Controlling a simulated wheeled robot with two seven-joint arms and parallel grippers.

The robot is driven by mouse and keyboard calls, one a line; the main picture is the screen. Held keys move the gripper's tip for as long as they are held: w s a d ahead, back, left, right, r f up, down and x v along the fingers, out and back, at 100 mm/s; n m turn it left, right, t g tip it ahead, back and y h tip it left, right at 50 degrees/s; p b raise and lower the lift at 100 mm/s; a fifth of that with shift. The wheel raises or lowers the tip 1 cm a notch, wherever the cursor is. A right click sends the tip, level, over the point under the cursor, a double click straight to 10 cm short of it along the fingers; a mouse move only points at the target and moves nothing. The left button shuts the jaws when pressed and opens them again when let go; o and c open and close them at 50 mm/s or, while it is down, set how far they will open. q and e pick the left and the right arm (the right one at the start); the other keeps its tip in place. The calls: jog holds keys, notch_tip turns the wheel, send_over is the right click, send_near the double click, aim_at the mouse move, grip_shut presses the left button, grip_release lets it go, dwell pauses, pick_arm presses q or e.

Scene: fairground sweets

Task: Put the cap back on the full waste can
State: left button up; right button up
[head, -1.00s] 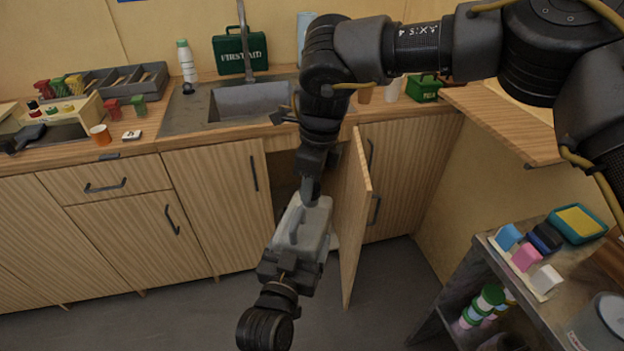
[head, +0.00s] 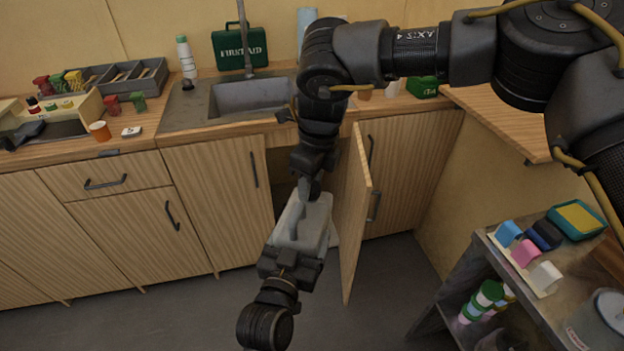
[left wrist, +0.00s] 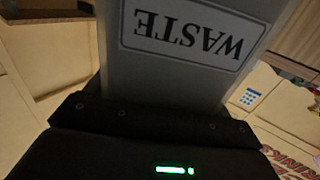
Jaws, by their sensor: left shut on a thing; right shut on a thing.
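The grey waste can (head: 313,222) is held up in front of the open cupboard under the sink. In the left wrist view the can (left wrist: 165,75) fills the upper middle, with its WASTE label upside down. My left gripper (head: 293,255) is shut on the can from below in the picture. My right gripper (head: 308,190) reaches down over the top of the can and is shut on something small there. That thing is mostly hidden by the gripper, and I cannot tell whether it is the cap or whether it touches the can's mouth.
The open cupboard door (head: 355,215) stands just right of the can. A side trolley (head: 545,290) with coloured blocks and a jar is at the lower right. The counter with the sink (head: 250,97) lies behind. The floor left of the can is clear.

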jog(key=m, duration=0.5)
jog(key=shift+a, duration=0.1)
jog(key=m, duration=0.5)
jog(key=shift+a+m+t+h, duration=0.1)
jog(key=shift+m+t+h, duration=0.2)
jog(key=shift+t+h, duration=0.1)
jog(key=m, duration=0.5)
jog(key=shift+m+h, duration=0.3)
jog(key=shift+h, duration=0.1)
jog(key=m, duration=0.5)
jog(key=shift+w, duration=0.15)
jog(key=m, duration=0.3)
jog(key=shift+g+h, duration=0.3)
jog(key=shift+h, duration=0.1)
jog(key=m, duration=0.5)
jog(key=shift+w+g, duration=0.15)
jog(key=shift+g, duration=0.15)
jog(key=m, duration=0.6)
jog(key=shift+w+g, duration=0.1)
jog(key=shift+g, duration=0.2)
jog(key=m, duration=0.4)
jog(key=o, duration=1)
